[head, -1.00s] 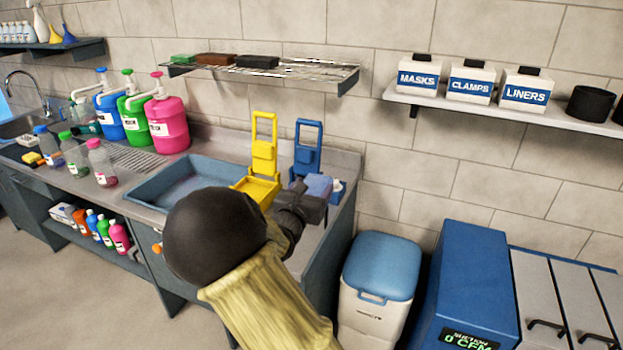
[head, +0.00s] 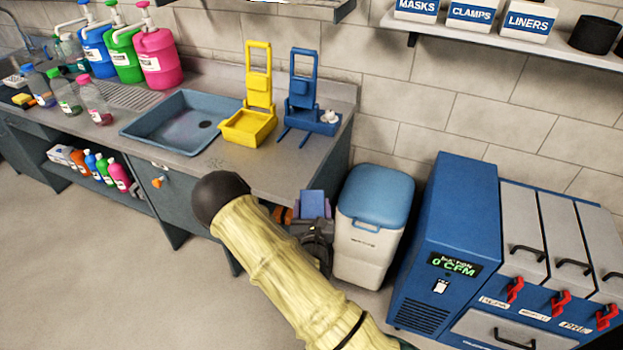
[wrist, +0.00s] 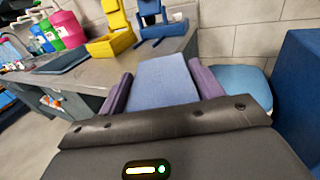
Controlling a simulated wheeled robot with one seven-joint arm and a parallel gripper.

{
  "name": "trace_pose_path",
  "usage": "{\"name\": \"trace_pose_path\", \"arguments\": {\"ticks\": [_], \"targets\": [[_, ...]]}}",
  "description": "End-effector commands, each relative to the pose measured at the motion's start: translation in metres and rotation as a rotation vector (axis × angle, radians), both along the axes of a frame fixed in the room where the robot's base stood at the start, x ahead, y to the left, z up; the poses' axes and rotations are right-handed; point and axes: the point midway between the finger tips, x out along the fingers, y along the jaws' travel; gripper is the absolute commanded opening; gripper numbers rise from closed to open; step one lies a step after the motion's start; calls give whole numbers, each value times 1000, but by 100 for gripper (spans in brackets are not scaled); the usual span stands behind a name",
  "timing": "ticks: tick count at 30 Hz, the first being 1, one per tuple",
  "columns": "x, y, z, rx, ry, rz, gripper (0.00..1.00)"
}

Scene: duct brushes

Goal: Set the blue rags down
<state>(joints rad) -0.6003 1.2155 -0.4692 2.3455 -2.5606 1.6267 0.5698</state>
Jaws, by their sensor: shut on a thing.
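The blue rags (head: 313,203) form a flat, block-like stack. My gripper (head: 313,212) is shut on them, with a purple finger on each side. In the wrist view the rags (wrist: 163,80) stick out ahead between the fingers, clear of any surface I can see. In the head view they appear just off the counter's front right corner, left of the white bin with a blue lid (head: 372,215). My gripper hides the lower part of the rags.
A blue stand (head: 300,92) and a yellow stand (head: 252,115) are on the counter (head: 262,172), right of a blue-grey basin (head: 160,125). The blue stand's tray holds a small white item. A blue cabinet (head: 440,235) is right of the bin. Floor is clear at left.

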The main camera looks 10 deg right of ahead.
Motion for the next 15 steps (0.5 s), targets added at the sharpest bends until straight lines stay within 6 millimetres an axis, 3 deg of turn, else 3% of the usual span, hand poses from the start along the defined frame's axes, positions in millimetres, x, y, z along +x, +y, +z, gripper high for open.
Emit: {"name": "trace_pose_path", "arguments": {"ticks": [3,15], "targets": [[-14,-1,-34,-6,6,49,32],[-62,-1,-129,-6,5,200,32]]}}
